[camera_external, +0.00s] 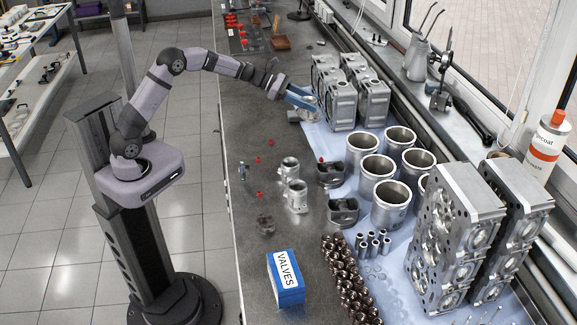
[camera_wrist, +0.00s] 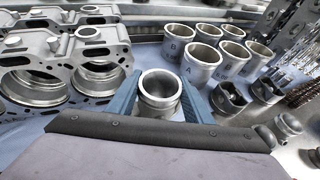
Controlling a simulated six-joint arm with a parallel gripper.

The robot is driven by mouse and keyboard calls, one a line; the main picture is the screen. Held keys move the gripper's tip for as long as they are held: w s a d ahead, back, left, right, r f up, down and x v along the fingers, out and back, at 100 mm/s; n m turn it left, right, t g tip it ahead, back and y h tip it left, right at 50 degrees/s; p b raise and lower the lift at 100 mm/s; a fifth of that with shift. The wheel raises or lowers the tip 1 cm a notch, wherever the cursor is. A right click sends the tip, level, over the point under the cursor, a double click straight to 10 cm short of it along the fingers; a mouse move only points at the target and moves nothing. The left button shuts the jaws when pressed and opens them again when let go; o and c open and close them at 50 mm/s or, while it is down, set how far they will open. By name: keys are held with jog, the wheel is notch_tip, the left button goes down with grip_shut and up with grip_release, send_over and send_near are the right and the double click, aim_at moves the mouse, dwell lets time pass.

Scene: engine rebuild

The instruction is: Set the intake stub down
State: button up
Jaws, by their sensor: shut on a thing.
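My gripper (camera_external: 306,102) reaches over the back part of the bench, beside the block housings. In the wrist view its blue fingers (camera_wrist: 160,102) are on both sides of a metal intake stub (camera_wrist: 160,105), shut on it. The stub is upright, with its round open mouth facing up. In the external view the held stub (camera_external: 296,116) is mostly hidden by the fingers, and I cannot tell whether its base touches the surface. Two similar metal stubs (camera_external: 289,169) (camera_external: 297,196) stand on the dark bench nearer the front.
Metal block housings (camera_external: 343,98) stand close to the right of my gripper. Several cylinder liners (camera_external: 377,178), pistons (camera_external: 343,211) and cylinder heads (camera_external: 455,225) fill the blue mat. A blue VALVES box (camera_external: 287,278) stands in front. Bare dark bench (camera_external: 240,120) lies left of my gripper.

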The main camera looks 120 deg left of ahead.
jog(key=shift+f+p, duration=0.7)
jog(key=shift+f, duration=4.25)
jog(key=shift+f, duration=0.15)
jog(key=o, duration=1.3)
jog(key=shift+r, duration=0.25)
jog(key=b+v, duration=0.2)
jog(key=v, duration=1)
jog(key=shift+b, duration=0.3)
